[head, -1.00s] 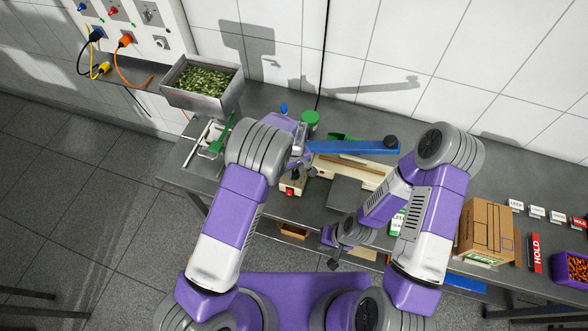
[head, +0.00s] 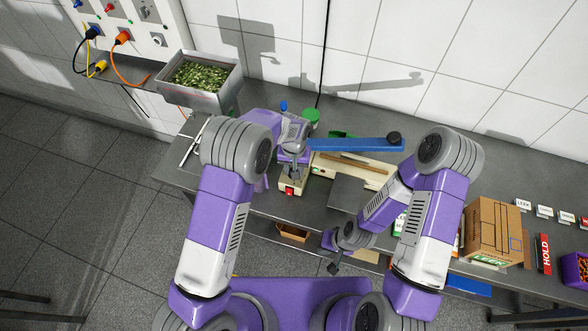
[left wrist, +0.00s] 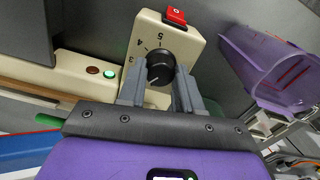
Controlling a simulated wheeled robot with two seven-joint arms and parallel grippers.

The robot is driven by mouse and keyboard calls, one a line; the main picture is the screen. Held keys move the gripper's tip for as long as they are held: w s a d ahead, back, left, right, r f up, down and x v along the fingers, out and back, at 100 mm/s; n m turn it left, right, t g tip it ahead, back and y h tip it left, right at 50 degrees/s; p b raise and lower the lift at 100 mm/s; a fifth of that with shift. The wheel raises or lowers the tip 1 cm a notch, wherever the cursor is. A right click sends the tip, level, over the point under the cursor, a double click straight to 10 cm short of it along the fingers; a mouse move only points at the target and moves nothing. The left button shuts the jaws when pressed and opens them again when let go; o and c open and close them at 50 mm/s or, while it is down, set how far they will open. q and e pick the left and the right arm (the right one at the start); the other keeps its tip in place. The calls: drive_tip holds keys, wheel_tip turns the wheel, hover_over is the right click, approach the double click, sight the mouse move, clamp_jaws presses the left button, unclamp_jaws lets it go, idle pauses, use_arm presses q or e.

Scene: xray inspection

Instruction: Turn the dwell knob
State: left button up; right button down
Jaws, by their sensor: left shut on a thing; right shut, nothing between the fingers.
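The black dwell knob (left wrist: 160,68) with a white pointer line sits on a cream control box (left wrist: 188,48) with a printed number scale. A red switch (left wrist: 175,16) is at the box's end. In the head view the box (head: 299,184) stands near the bench's front edge, with the knob mostly hidden by my left gripper. My left gripper (left wrist: 160,88) has its two grey fingers on either side of the knob, shut on it. My right gripper (head: 335,267) is shut and empty, low in front of the bench, away from the box.
The cream sealer (head: 345,168) with a blue arm (head: 355,145) lies right of the box. A purple translucent container (left wrist: 265,60) stands beside the box. A metal bin of green pieces (head: 200,75) is at back left. A cardboard box (head: 492,230) and a HOLD sign (head: 544,253) are at right.

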use_arm(q)
drive_tip(key=shift+m, duration=0.5)
drive_tip(key=o, duration=1)
drive_tip(key=shift+o, duration=0.2)
wheel_tip(320, 180, up, 8)
drive_tip(key=shift+f, duration=0.2)
